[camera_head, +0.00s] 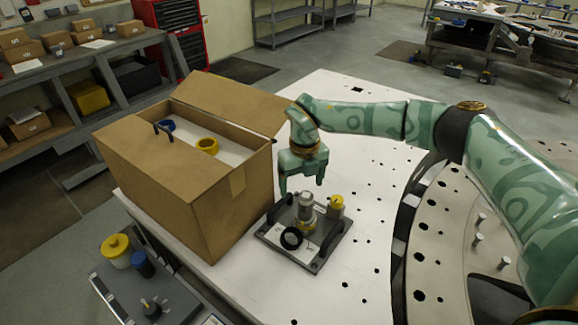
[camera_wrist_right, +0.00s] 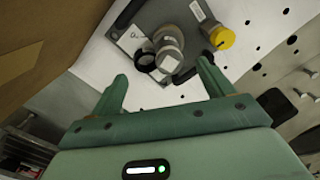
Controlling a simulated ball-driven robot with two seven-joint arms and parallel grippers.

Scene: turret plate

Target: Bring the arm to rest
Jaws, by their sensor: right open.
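My right arm (camera_head: 365,118) comes in from the right in the head view, patterned green. My right gripper (camera_head: 302,184) points down, open and empty, just above and behind a dark plate (camera_head: 327,246) on the white table. On the plate stand a grey metal cylinder (camera_head: 305,207) and a yellow-topped part (camera_head: 336,203); a black ring (camera_head: 291,238) lies at its front. In the right wrist view the open fingers (camera_wrist_right: 163,85) show nothing between them but the plate's parts beyond. My left gripper is not in view.
A grey side tray (camera_head: 165,290) holds yellow, blue and dark parts.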

